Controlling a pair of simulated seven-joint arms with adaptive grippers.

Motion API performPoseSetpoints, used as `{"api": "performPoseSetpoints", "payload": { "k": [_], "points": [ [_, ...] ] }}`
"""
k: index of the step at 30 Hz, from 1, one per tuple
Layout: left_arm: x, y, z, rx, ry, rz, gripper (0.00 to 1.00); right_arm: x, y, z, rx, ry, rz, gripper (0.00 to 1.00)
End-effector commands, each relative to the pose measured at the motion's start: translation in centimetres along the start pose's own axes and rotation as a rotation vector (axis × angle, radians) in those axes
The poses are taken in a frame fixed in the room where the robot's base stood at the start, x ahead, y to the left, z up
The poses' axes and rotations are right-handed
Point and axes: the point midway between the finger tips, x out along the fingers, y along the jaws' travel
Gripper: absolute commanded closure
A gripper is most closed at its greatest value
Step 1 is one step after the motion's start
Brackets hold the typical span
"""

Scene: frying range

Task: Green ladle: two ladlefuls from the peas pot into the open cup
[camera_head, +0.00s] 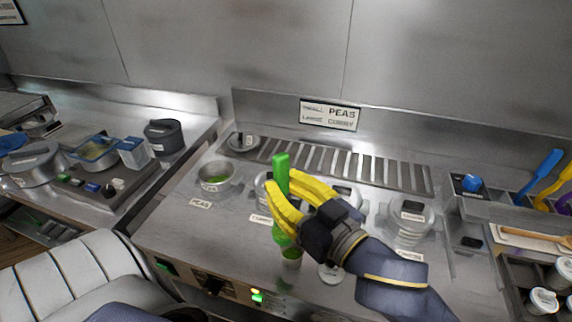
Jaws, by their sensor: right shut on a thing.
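My right gripper (278,195) has yellow fingers and is shut on the green ladle (281,163), whose handle stands upright between them. The ladle's lower green part (281,238) shows below the fingers, right over the open cup (291,262) near the counter's front. Green shows at the cup's mouth; I cannot tell whether it is peas or the ladle's bowl. The peas pot (215,178) stands to the left with green peas inside, behind the PEAS label (200,203). My left gripper is not in view.
A pale round lid (331,273) lies right of the cup. Another pot, partly hidden, stands behind my gripper. A lidded pot (411,215) is farther right. A slotted grate (340,166) runs along the back. The counter left of the cup is clear.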

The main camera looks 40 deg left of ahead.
Motion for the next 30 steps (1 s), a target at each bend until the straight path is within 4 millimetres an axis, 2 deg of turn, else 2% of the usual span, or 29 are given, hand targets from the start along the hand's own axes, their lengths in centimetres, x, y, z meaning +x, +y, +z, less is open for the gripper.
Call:
{"api": "performPoseSetpoints", "payload": {
  "k": [6, 14, 30],
  "points": [
    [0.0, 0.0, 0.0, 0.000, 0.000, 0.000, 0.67, -1.3, -1.1, 0.1, -0.003, 0.008, -0.016, 1.00],
    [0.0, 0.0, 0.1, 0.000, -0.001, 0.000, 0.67, -1.4, -1.2, 1.7, -0.002, 0.007, -0.017, 1.00],
    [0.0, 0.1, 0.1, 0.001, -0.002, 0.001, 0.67, -0.3, 3.7, 2.0, 0.361, -0.069, -0.020, 1.00]
  ]
}}
